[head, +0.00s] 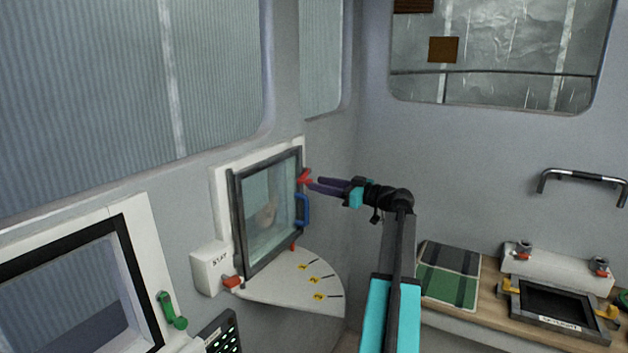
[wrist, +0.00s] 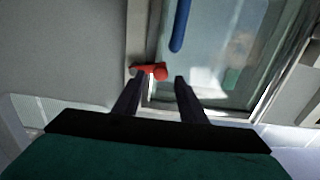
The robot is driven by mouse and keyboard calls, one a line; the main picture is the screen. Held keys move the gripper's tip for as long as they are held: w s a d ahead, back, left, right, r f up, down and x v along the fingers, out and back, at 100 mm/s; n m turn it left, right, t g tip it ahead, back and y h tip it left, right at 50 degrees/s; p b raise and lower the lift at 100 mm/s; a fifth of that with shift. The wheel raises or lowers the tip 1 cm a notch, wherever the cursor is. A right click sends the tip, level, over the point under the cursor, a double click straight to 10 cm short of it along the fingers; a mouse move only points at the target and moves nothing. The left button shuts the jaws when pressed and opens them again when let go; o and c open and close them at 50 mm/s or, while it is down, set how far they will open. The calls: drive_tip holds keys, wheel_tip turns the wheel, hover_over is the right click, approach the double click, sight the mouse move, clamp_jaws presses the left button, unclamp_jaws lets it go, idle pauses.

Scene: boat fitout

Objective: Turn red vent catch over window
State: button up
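The red vent catch (head: 304,177) is at the upper right edge of the small dark-framed window (head: 270,215) in the head view. In the wrist view the catch (wrist: 148,70) is a red lever with a rounded end, lying sideways across the pale frame. My gripper (head: 316,184) has dark purple fingers pointing left at the catch. In the wrist view my gripper (wrist: 157,80) is open, with a clear gap between its fingers. The catch is just beyond the fingertips, nearer the left one. I cannot tell whether they touch.
A blue handle (head: 302,210) is on the window edge below the catch; another red piece (head: 293,247) is at the window's bottom. A white STAY box (head: 212,268) and numbered quarter-round shelf (head: 290,285) are below. A counter (head: 492,290) with a dark hatch is at right.

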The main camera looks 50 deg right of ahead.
drive_tip(key=shift+p+x, duration=0.4)
drive_tip(key=shift+x, duration=1.05)
clamp_jaws()
drive_tip(key=m+b, duration=0.1)
drive_tip(key=b, duration=0.1)
drive_tip(key=shift+r+b, duration=0.15)
drive_tip(key=shift+b, duration=0.2)
drive_tip(key=shift+r+m+b, duration=0.25)
drive_tip(key=shift+m+b, duration=0.45)
drive_tip(key=shift+b, duration=0.25)
drive_tip(key=shift+r+m+b, duration=0.35)
drive_tip(key=shift+r+m, duration=0.05)
drive_tip(key=shift+m, duration=0.1)
unclamp_jaws()
